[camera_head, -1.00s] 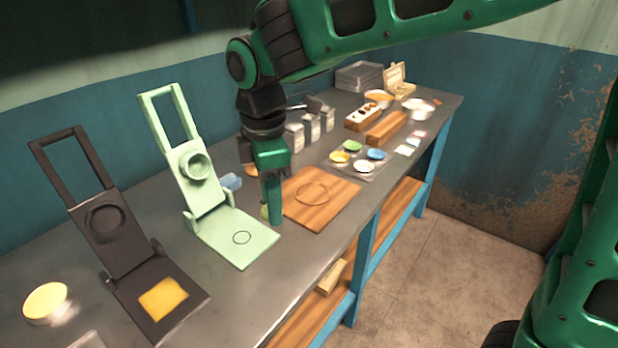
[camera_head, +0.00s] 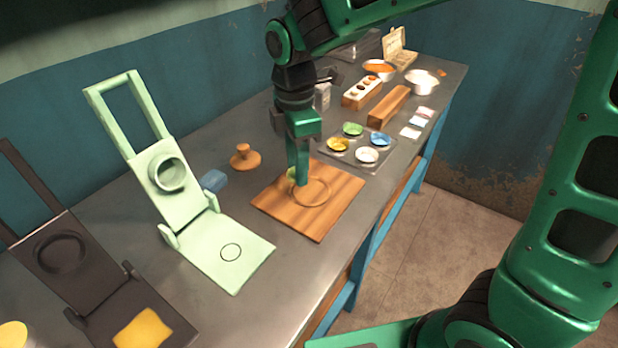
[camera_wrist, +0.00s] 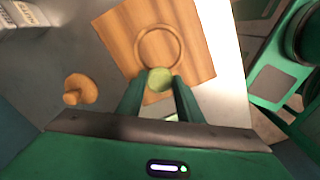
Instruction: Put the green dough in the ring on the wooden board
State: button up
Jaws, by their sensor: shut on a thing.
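The wooden board (camera_head: 325,217) lies on the metal table, with a thin ring (camera_head: 323,200) marked on its surface. In the wrist view the ring (camera_wrist: 159,30) lies just beyond my fingertips on the board (camera_wrist: 122,40). My gripper (camera_head: 301,180) points down over the left part of the board. It is shut on the green dough (camera_wrist: 160,79), a small round ball held between the fingertips. In the head view the dough (camera_head: 291,174) is mostly hidden behind the fingers. The dough is beside the ring, not inside it; its height above the board is hard to tell.
A pale green press (camera_head: 215,245) stands open left of the board, with a dark press (camera_head: 100,285) farther left. A wooden knobbed stamp (camera_head: 245,158) and a blue block (camera_head: 214,181) lie nearby. A tray of coloured bowls (camera_head: 366,154) stands right of the board.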

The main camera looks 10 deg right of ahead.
aim_at(310, 191)
jog(key=d+f, duration=0.1)
jog(key=w+d+f, duration=0.1)
jog(key=d, duration=0.1)
jog(key=shift+w+d+f, duration=0.1)
jog(key=shift+w+f, duration=0.05)
jog(key=shift+w, duration=0.05)
jog(key=shift+f, duration=1.9)
jog(key=o, duration=0.8)
jog(key=shift+f, duration=0.1)
jog(key=shift+o, duration=0.2)
notch_tip(310, 191, up, 12)
